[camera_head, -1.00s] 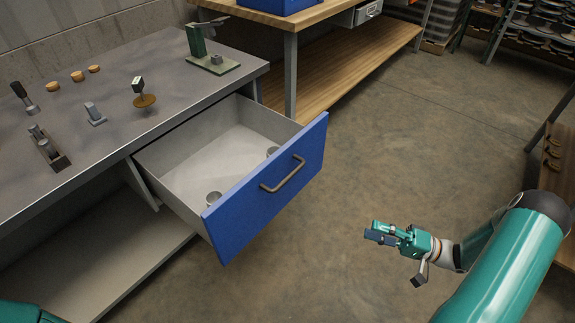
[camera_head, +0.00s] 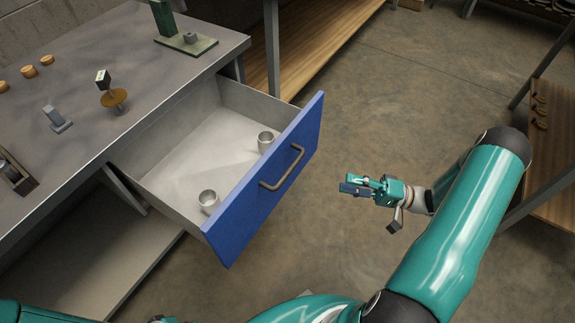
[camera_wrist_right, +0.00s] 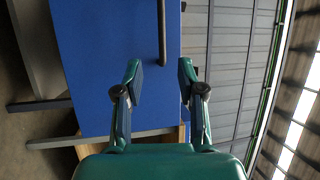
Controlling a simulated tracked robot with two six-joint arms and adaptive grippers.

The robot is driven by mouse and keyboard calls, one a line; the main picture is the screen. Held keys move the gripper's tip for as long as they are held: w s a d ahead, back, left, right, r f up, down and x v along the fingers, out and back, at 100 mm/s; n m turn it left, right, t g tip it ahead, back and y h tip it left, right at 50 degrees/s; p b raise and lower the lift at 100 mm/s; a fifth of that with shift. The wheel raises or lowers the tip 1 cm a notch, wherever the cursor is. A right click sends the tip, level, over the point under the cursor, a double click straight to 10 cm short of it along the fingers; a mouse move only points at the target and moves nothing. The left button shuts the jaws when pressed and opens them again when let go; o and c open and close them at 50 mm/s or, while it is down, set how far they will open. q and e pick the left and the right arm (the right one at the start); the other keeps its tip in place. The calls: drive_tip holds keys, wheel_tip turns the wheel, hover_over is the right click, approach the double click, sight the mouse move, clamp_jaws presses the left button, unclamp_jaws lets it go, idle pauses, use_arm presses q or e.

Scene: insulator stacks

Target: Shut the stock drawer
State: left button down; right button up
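The stock drawer (camera_head: 232,213) has a blue front and stands pulled out from the grey workbench. Its bar handle (camera_head: 283,168) is on the blue front. Two small metal cups lie inside, one near the front corner (camera_head: 208,200) and one near the far side (camera_head: 265,141). My right gripper (camera_head: 350,187) is to the right of the drawer front, apart from it, pointing toward it. In the right wrist view its fingers (camera_wrist_right: 160,82) are spread with nothing between them, and the blue front (camera_wrist_right: 110,60) and dark handle (camera_wrist_right: 162,30) lie ahead. My left gripper cannot be made out.
The workbench top (camera_head: 60,100) carries a green stand (camera_head: 185,40), a small grey block (camera_head: 57,120) and several wooden discs. A wooden shelf (camera_head: 320,50) stands behind, and another rack (camera_head: 555,130) is at the right. Bare concrete floor lies between.

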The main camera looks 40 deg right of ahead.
sight(289, 170)
drive_tip(key=shift+s+d, duration=0.1)
drive_tip(key=shift+s, duration=0.05)
drive_tip(key=p+x, duration=0.1)
drive_tip(key=x, duration=1.5)
drive_tip(key=shift+w+a+r+p, duration=0.15)
drive_tip(key=shift+w+a+p, duration=0.1)
drive_tip(key=shift+w+p, duration=0.1)
clamp_jaws()
